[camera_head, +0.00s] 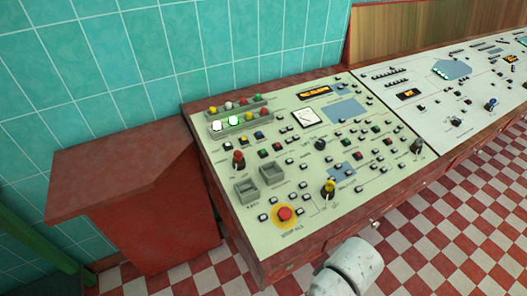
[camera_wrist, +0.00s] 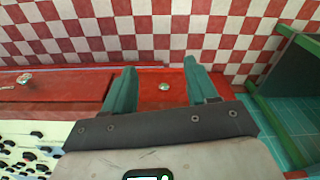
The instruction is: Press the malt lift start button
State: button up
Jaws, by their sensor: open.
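The near control panel (camera_head: 335,180) is a pale green sloped desk top with many small buttons, and its labels are too small to read. I cannot tell which button is the malt lift start button. A large red button on a yellow disc (camera_head: 285,214) sits near the panel's front left corner. My gripper (camera_wrist: 161,68) is open and empty in the wrist view, its two teal fingers apart over the red desk front. Panel buttons show at the lower left of that view, to the side of the fingers. The head view does not show my gripper.
A second, whiter panel (camera_head: 450,85) continues to the right. A lower red side cabinet (camera_head: 125,180) stands at the left against the teal tiled wall (camera_head: 190,50). The red-and-white checked floor (camera_head: 440,225) is clear in front. A green frame (camera_wrist: 285,75) stands right in the wrist view.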

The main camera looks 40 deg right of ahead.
grip_shut()
dwell(0.3)
dwell(1.1)
